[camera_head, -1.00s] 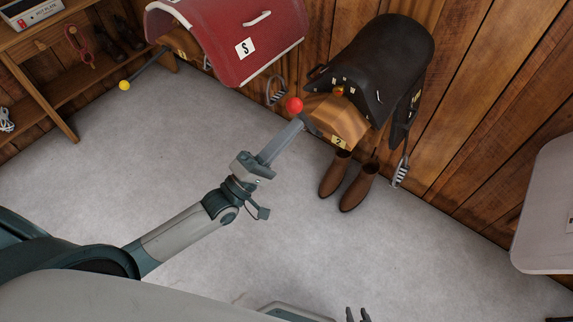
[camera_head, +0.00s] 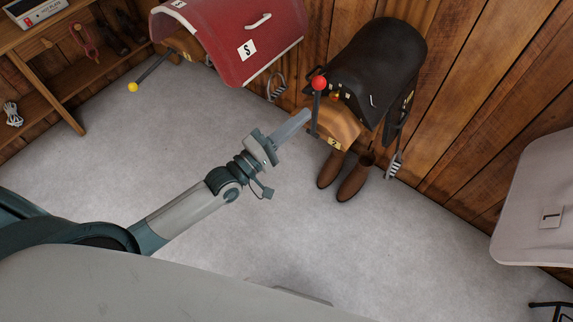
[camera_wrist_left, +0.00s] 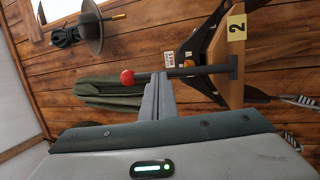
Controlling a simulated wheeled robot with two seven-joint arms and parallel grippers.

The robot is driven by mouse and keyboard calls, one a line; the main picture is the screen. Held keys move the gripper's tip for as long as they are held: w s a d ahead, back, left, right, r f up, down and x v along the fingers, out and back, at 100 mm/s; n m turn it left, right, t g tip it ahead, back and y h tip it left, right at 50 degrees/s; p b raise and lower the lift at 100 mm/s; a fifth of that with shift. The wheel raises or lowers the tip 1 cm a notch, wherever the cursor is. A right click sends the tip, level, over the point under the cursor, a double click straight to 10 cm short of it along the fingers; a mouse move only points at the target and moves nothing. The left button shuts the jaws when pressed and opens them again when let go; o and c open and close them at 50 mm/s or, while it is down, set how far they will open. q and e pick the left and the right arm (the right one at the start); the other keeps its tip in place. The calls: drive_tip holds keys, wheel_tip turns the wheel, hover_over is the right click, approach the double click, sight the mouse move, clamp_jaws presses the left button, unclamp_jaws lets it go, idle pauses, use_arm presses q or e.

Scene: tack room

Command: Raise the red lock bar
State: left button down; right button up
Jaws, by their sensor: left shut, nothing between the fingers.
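The red lock bar is a dark rod with a red ball knob (camera_head: 319,83) at its end. It is at the front of the wooden saddle rack labelled 2 (camera_head: 335,122) and stands roughly upright in the head view. In the left wrist view the rod (camera_wrist_left: 200,71) runs across the picture from its red knob (camera_wrist_left: 127,77) to the rack near the 2 label. My left gripper (camera_head: 307,113) is shut and empty, its fingertips right at the rod below the knob. I cannot tell whether they touch it. My right gripper is not in view.
A black saddle (camera_head: 378,60) sits on rack 2, with brown boots (camera_head: 355,180) on the floor below. A red-covered rack (camera_head: 235,35) with a yellow-knobbed bar (camera_head: 133,87) is at the left. A pale covered shape (camera_head: 535,205) stands right. Grey floor (camera_head: 400,260) is clear.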

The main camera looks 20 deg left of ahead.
use_arm(q)
drive_tip(key=shift+w+d+r+p, duration=0.15)
drive_tip(key=shift+w+r+p, duration=0.15)
drive_tip(key=shift+w, duration=0.2)
drive_tip(key=shift+w+d+r+p, duration=0.1)
drive_tip(key=shift+w+r+p, duration=0.15)
drive_tip(key=shift+w, duration=0.2)
drive_tip(key=shift+r, duration=0.25)
